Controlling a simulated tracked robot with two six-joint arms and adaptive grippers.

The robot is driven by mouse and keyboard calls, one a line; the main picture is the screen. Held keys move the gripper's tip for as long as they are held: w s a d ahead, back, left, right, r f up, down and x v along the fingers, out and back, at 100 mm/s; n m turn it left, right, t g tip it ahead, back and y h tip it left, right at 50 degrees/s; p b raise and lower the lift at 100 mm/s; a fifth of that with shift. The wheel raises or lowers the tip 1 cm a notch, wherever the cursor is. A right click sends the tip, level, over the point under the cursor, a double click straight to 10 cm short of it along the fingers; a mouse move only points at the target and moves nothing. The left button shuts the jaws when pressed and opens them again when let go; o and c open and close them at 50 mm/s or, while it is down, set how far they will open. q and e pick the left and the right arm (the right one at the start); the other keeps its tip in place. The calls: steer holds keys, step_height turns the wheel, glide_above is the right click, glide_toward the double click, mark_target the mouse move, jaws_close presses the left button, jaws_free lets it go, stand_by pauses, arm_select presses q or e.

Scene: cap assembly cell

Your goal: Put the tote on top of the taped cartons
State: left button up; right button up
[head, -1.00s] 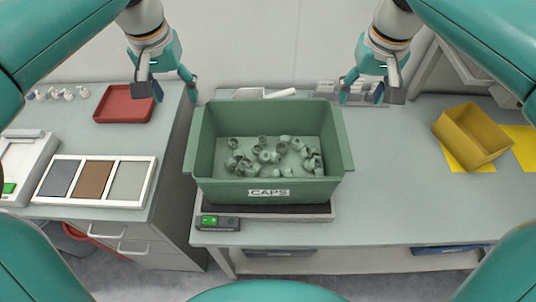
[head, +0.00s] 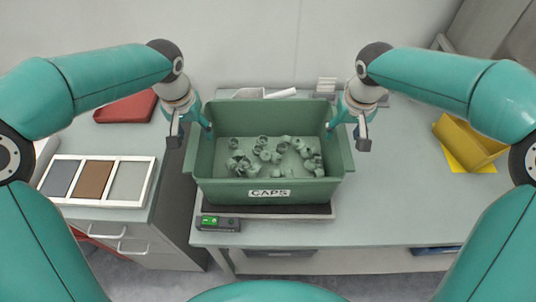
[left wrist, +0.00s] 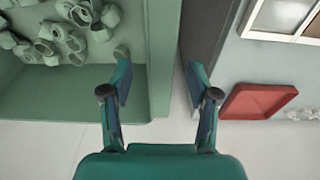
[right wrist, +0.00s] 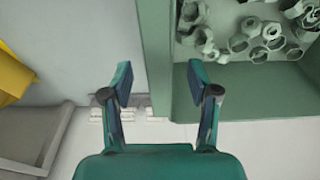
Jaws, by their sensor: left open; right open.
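The green tote (head: 268,192), labelled CAPS, stands upright on a low dark platform (head: 320,211) on the bench and holds several small grey-green caps. My left gripper (head: 192,134) is open at the tote's left side wall. In the left wrist view, its fingers (left wrist: 160,78) lie on either side of that wall. My right gripper (head: 347,136) is open at the right side wall, and in the right wrist view its fingers (right wrist: 160,78) also lie on either side. Contact with the walls cannot be told. No taped cartons show in any view.
A yellow bin (head: 468,148) stands at the right. A red tray (head: 124,107) and a swatch panel (head: 148,184) lie on the left counter.

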arm_select(q)
steer(key=shift+w+f, duration=0.15)
steer(key=shift+f, duration=1)
arm_select(e)
steer(key=shift+w+f, duration=0.2)
steer(key=shift+f, duration=0.95)
arm_select(q)
steer(key=shift+c, duration=0.2)
arm_select(e)
steer(key=shift+c, duration=0.2)
arm_select(q)
jaws_close()
arm_select(e)
jaws_close()
arm_select(q)
steer(key=shift+r, duration=0.1)
arm_select(e)
steer(key=shift+r, duration=0.1)
